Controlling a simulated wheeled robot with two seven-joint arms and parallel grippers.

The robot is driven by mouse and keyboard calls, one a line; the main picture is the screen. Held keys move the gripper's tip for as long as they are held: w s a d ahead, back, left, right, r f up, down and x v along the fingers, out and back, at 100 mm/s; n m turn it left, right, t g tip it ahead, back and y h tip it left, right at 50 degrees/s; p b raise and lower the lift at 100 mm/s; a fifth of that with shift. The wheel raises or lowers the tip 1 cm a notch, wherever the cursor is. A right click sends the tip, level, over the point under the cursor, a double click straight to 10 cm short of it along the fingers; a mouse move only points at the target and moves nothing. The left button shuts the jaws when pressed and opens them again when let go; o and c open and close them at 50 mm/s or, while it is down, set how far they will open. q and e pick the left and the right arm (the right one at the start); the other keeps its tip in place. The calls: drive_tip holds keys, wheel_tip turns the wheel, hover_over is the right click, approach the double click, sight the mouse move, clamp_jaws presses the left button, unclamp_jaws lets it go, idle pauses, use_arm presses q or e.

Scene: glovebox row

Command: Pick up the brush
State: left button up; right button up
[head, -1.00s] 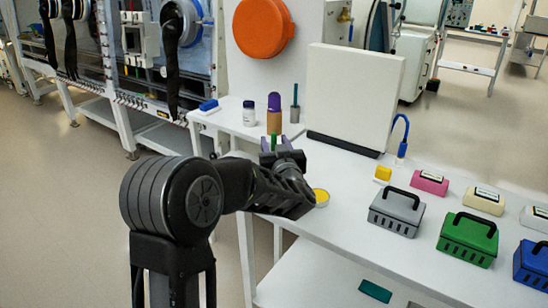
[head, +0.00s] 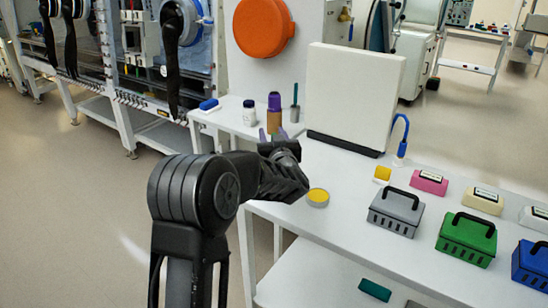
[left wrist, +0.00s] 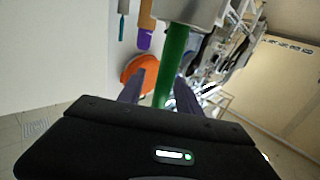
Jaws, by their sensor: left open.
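A green handle (left wrist: 174,62), which looks like the brush, stands in a grey cylinder (left wrist: 188,10) in the left wrist view, which appears upside down. My left gripper (left wrist: 157,92) is open, with its two purple fingers on either side of the handle. I cannot tell whether either finger touches it. In the head view my left gripper (head: 273,136) reaches over the white bench and hides most of the handle and its cylinder. My right gripper is not in view.
Behind the gripper stand a brown bottle with a purple cap (head: 274,120), a white jar (head: 249,113) and a thin teal rod in a grey holder (head: 294,113). A white panel (head: 352,95) stands right. A yellow-topped dish (head: 318,198) and a grey box (head: 396,212) are nearer.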

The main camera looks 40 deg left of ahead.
use_arm(q)
drive_tip(key=shift+c, duration=0.5)
clamp_jaws()
